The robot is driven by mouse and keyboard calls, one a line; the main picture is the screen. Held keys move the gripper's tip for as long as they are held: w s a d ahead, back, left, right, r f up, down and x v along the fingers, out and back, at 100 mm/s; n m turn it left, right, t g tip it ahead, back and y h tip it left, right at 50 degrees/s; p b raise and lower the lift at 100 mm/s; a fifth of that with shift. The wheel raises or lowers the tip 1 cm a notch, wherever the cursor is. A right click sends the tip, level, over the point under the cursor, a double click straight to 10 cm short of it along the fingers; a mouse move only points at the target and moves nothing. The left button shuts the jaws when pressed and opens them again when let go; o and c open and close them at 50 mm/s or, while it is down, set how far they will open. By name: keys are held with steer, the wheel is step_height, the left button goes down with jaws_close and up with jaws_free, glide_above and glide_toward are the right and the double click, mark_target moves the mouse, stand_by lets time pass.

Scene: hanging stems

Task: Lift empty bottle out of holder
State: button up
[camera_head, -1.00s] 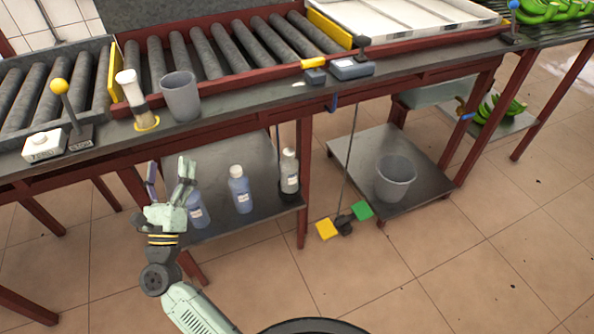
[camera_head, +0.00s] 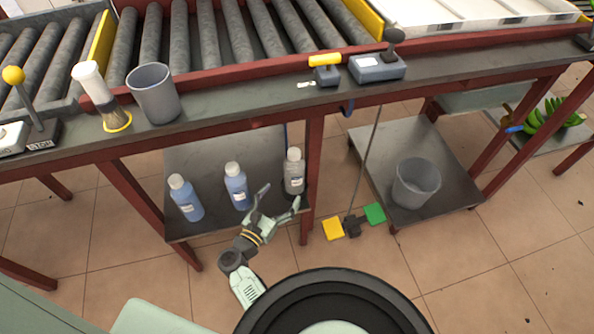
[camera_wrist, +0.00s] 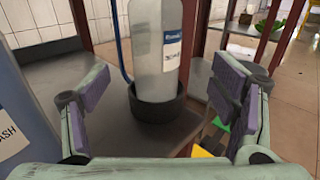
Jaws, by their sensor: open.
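The empty bottle (camera_head: 294,165) is clear grey with a white label and stands upright at the right end of the low shelf. In the wrist view the bottle (camera_wrist: 152,45) sits in a round black holder (camera_wrist: 157,108), which hides its base. My gripper (camera_head: 281,197) is in front of the shelf, just short of the bottle. In the wrist view my gripper (camera_wrist: 163,88) is open, its purple-padded fingers apart on either side of the bottle and holder, nothing between the pads. The bottle's top is out of the wrist view.
Two blue bottles, one at left (camera_head: 186,198) and one nearer (camera_head: 237,186), stand on the same shelf (camera_head: 215,150). The worktop (camera_head: 225,100) overhangs it. A red table leg (camera_head: 312,175) is right of the holder. Foot pedals (camera_head: 352,224) and a grey bin (camera_head: 414,184) are further right.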

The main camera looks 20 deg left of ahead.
mark_target(289, 181)
steer(key=w, duration=0.5)
steer(key=w+d, duration=0.1)
steer(key=w, duration=0.2)
steer(key=shift+f, duration=0.2)
steer(key=c, duration=1.3)
steer(key=shift+r, duration=0.15)
